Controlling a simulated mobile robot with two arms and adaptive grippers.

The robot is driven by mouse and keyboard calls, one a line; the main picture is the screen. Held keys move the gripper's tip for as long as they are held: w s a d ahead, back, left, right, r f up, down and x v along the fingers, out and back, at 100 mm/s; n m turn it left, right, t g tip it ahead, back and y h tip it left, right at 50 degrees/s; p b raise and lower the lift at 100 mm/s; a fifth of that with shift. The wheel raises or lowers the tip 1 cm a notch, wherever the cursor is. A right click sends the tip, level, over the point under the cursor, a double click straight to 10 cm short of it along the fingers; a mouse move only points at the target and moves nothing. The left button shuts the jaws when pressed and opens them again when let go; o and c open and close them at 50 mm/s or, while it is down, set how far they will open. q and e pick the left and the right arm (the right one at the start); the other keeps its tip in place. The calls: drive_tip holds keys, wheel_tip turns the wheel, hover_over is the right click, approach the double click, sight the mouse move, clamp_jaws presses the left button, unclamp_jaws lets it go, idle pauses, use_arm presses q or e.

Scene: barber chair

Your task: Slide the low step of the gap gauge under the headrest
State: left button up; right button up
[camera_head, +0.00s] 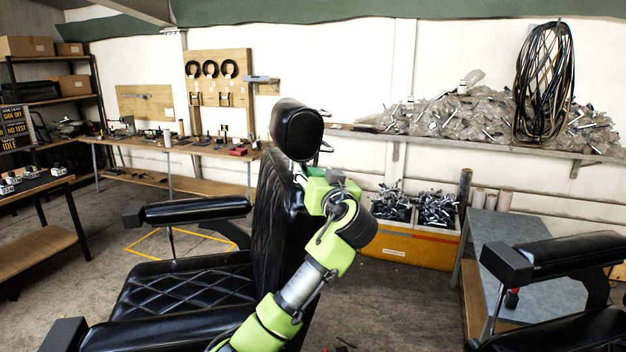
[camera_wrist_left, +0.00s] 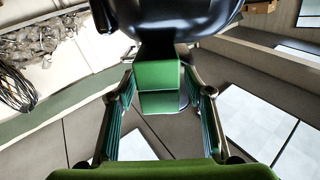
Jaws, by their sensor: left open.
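The black headrest (camera_head: 297,130) stands on top of the black chair back (camera_head: 275,205). It also shows as a dark rounded shape at the top of the left wrist view (camera_wrist_left: 180,12). A green stepped block, which looks like the gap gauge (camera_wrist_left: 161,103), lies between the fingers of my left gripper (camera_wrist_left: 158,76), with a visible space on both sides. Its far end meets the dark shape around the headrest; I cannot tell how far under it reaches. My right gripper is out of view.
Padded armrests (camera_head: 195,210) flank the seat. Another black armrest (camera_head: 565,255) is at the right. A workbench (camera_head: 205,150) with tools stands behind at left. A yellow bin (camera_head: 412,245) and a grey table (camera_head: 505,238) are at right. Some floor is clear.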

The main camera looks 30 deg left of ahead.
use_arm(q)
drive_tip(key=c, duration=1.3)
drive_tip(key=shift+c, duration=0.2)
